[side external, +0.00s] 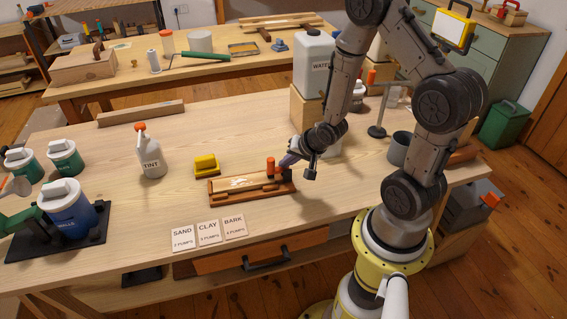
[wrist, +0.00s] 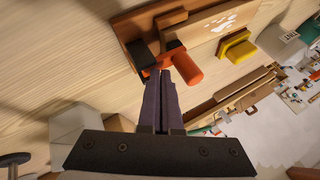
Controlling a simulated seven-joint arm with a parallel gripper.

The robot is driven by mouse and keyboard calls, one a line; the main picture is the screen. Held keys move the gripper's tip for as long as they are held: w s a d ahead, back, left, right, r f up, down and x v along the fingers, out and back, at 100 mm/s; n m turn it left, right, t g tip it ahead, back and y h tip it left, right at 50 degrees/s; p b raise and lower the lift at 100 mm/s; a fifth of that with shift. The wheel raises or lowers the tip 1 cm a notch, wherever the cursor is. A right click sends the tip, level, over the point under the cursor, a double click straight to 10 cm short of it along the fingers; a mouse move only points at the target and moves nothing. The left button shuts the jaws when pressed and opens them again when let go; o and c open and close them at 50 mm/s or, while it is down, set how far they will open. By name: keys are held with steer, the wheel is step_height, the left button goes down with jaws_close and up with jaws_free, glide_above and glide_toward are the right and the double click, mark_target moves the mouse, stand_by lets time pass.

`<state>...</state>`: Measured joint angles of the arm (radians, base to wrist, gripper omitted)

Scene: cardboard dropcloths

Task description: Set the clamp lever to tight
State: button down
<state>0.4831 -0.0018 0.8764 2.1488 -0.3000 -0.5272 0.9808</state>
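The clamp lever has an orange-red handle (side external: 270,166) that stands up at the right end of a wooden clamp board (side external: 225,198) on the bench. In the wrist view the orange handle (wrist: 183,66) sticks out from the board (wrist: 135,22), near a dark block. My gripper (side external: 286,160) is beside the handle, on its right in the side view. In the wrist view its two purple fingers (wrist: 164,74) lie together with only a thin line between them, tips close to the handle's base. Nothing shows between them. Whether they touch the lever I cannot tell.
A yellow block (side external: 206,164) lies behind the board. A white tint bottle (side external: 151,158) stands to the left. Labelled cards (side external: 208,233) lie in front. A water jug (side external: 313,62) on a wooden block and a grey cup (side external: 398,149) stand nearby. The bench left of the board is mostly clear.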

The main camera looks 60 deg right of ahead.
steer(key=shift+s+d+r, duration=0.8)
steer(key=shift+s+d, duration=0.1)
steer(key=shift+s, duration=0.15)
steer(key=s+d+r, duration=0.2)
steer(key=s, duration=0.1)
steer(key=shift+s+d+r, duration=0.1)
steer(key=shift+d+r, duration=0.15)
steer(key=shift+d, duration=0.15)
stand_by(0.3)
